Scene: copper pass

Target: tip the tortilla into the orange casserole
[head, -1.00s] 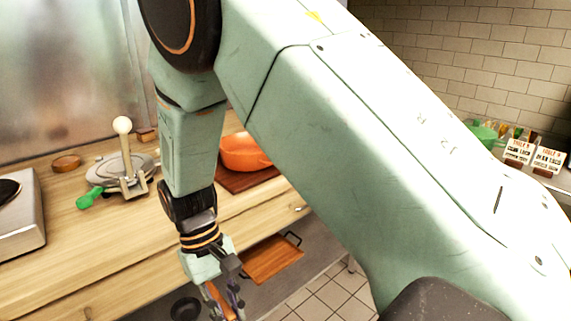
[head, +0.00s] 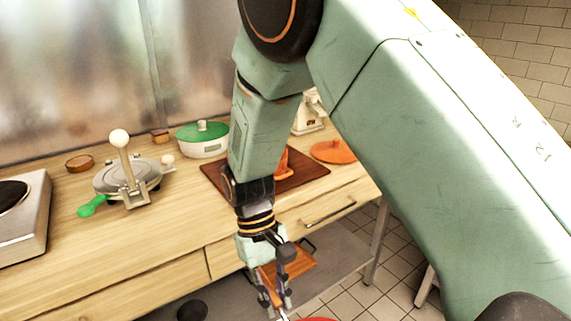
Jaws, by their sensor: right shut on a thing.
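The orange casserole (head: 282,162) stands on a dark red-brown board (head: 305,170) on the counter. My right arm hides most of it, and only a small orange part shows. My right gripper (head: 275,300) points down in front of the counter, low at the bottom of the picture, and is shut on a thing. What it holds is mostly cut off; a red-orange edge (head: 317,319) shows beside the fingertips, and I cannot tell what it belongs to. I see no tortilla. My left gripper is out of the picture.
An orange lid (head: 335,151) lies right of the casserole. A white pot with a green lid (head: 203,138), a metal press with a green handle (head: 125,180) and a stove (head: 22,220) stand to the left. Below the counter is a wooden tray (head: 290,266).

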